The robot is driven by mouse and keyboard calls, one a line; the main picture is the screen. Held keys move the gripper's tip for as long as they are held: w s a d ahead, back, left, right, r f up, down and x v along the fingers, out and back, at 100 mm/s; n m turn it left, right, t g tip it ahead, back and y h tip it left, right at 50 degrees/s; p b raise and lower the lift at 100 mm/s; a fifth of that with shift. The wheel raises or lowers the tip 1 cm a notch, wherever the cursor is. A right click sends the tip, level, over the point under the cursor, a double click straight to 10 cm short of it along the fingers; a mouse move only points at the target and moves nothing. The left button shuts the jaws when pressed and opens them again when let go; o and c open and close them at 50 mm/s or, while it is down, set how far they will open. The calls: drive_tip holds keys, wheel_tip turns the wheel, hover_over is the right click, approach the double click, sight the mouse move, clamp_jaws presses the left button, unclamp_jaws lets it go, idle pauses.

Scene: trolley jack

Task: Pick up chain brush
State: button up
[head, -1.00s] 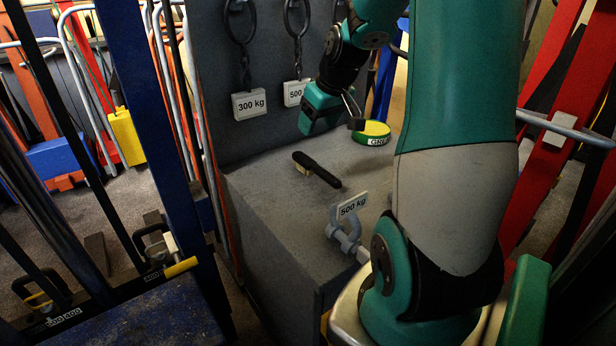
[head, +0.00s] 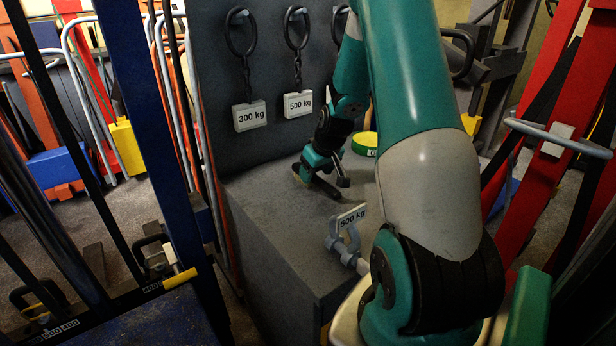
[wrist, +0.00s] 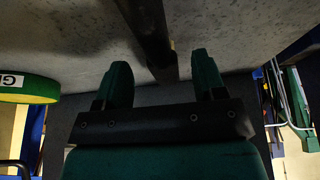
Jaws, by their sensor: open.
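The chain brush is a dark, narrow bar lying on the grey bench top. In the wrist view the brush (wrist: 148,28) runs from the top edge down to the gap between my fingers. In the head view my gripper (head: 314,181) is low over the bench top and hides much of the brush; a dark end (head: 331,191) shows beside it. The wrist view shows my gripper (wrist: 161,75) open, one finger on each side of the brush's near end. I cannot tell whether the fingers touch it.
A green and yellow round tin (head: 365,144) stands behind my gripper, and a grey shackle with a 500 kg tag (head: 350,217) lies toward the front. Chains with 300 kg (head: 250,116) and 500 kg (head: 298,104) tags hang on the back panel. The bench's left side is clear.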

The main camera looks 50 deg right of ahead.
sight(314, 176)
drive_tip(key=x, duration=0.3)
drive_tip(key=shift+w+f, duration=0.1)
drive_tip(key=shift+f, duration=0.15)
drive_tip(key=shift+c, duration=0.2)
drive_tip(key=c, duration=1.1)
drive_tip(key=shift+c, duration=0.2)
